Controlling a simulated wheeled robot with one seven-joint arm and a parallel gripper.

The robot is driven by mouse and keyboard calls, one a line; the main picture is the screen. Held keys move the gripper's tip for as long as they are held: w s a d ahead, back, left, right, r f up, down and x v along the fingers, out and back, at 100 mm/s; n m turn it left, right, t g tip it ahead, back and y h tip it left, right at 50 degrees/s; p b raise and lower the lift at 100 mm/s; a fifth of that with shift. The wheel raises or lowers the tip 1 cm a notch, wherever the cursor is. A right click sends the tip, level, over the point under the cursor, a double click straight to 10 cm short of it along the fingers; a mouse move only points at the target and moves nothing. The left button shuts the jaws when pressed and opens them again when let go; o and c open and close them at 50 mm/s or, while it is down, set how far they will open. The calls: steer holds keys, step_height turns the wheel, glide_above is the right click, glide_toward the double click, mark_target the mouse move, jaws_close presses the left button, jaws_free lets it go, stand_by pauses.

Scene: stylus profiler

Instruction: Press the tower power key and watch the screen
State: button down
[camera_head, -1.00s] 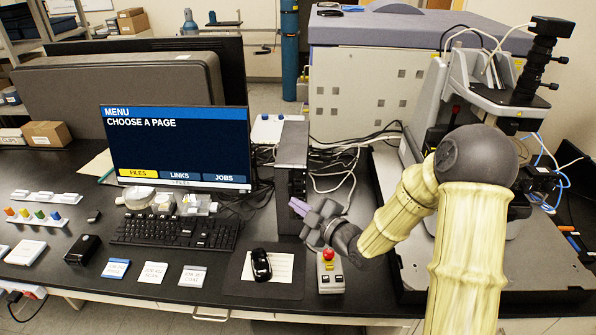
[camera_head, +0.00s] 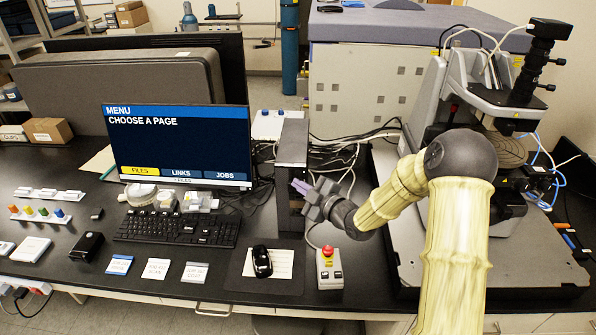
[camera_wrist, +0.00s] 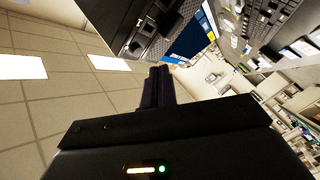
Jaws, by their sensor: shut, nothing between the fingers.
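The dark computer tower (camera_head: 293,142) stands upright just right of the monitor, its front facing me. My gripper (camera_head: 299,187) is shut and empty, with its purple-grey fingertips at the tower's front in the head view. I cannot tell whether they touch it. The power key cannot be made out; the fingers partly cover the front. The screen (camera_head: 178,140) is lit and reads MENU, CHOOSE A PAGE, with FILES in yellow beside LINKS and JOBS. In the wrist view the closed fingers (camera_wrist: 160,80) point towards the dark tower (camera_wrist: 138,38), and part of the blue screen (camera_wrist: 192,42) shows beyond.
A control box with a red button (camera_head: 328,253) stands below my gripper. A keyboard (camera_head: 178,229) and a mouse (camera_head: 262,262) on a dark mat lie to the left. Cables run behind the tower. The profiler (camera_head: 480,110) stands on the right.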

steer(key=shift+w, duration=0.8)
steer(key=shift+w, duration=0.1)
stand_by(1.4)
steer(key=shift+w+b, duration=0.3)
steer(key=shift+b, duration=0.2)
steer(key=shift+w, duration=0.35)
stand_by(0.6)
steer(key=shift+s+b, duration=0.75)
steer(key=shift+s, duration=0.05)
